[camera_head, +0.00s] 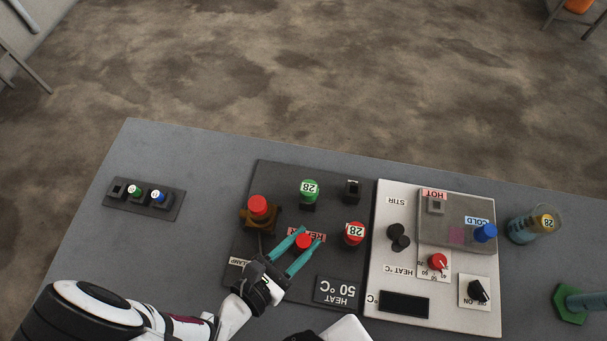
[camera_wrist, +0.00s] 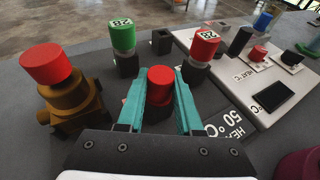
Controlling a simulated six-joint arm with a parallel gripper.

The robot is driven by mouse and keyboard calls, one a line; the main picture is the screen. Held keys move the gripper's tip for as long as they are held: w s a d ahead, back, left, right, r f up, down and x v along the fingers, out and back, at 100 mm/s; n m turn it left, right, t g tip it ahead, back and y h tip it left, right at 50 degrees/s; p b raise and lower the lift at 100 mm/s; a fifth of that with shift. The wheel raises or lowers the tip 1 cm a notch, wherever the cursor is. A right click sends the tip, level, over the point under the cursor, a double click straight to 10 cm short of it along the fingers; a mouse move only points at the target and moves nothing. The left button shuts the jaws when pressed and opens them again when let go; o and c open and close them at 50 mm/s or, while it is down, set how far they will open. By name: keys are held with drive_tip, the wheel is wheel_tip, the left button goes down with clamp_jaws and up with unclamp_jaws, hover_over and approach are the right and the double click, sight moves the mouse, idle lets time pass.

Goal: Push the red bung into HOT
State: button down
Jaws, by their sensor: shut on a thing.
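My gripper (camera_head: 289,255) is shut on a plain red bung (camera_head: 303,241), with a teal finger on either side of it. In the wrist view the bung (camera_wrist: 160,78) stands upright between the fingers above a dark base. Whether it is clear of that base cannot be told. A partly hidden pink label lies behind it. The HOT socket (camera_head: 436,206) is a small grey square fitting on the raised grey plate, far to the right of my gripper. It looks empty, with the pink HOT label (camera_head: 434,194) at its edge.
A blue bung (camera_head: 485,232) stands at COLD. A red bung marked 28 (camera_head: 354,233) stands just right of my gripper, a green one (camera_head: 309,190) behind. A red-capped brass fitting (camera_head: 258,208) is close left. Black and red knobs (camera_head: 437,262) rise from the white panel.

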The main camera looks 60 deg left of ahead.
sight(303, 242)
drive_tip(key=shift+r, duration=0.1)
idle(0.3)
drive_tip(key=shift+r, duration=4.7)
drive_tip(key=shift+w, duration=0.1)
drive_tip(key=w+d+m+h, duration=0.3)
drive_tip(key=w+d+h, duration=0.1)
drive_tip(key=w, duration=1)
drive_tip(key=w+d+m+h, duration=0.3)
drive_tip(key=w+d, duration=0.1)
drive_tip(key=w, duration=1)
drive_tip(key=shift+h, duration=0.3)
drive_tip(key=shift+w+d+f, duration=0.1)
drive_tip(key=shift+d+f, duration=0.1)
drive_tip(key=shift+f, duration=1.8)
drive_tip(key=shift+w+d+f, duration=0.1)
drive_tip(key=shift+d+f, duration=0.1)
drive_tip(key=shift+f, duration=1.75)
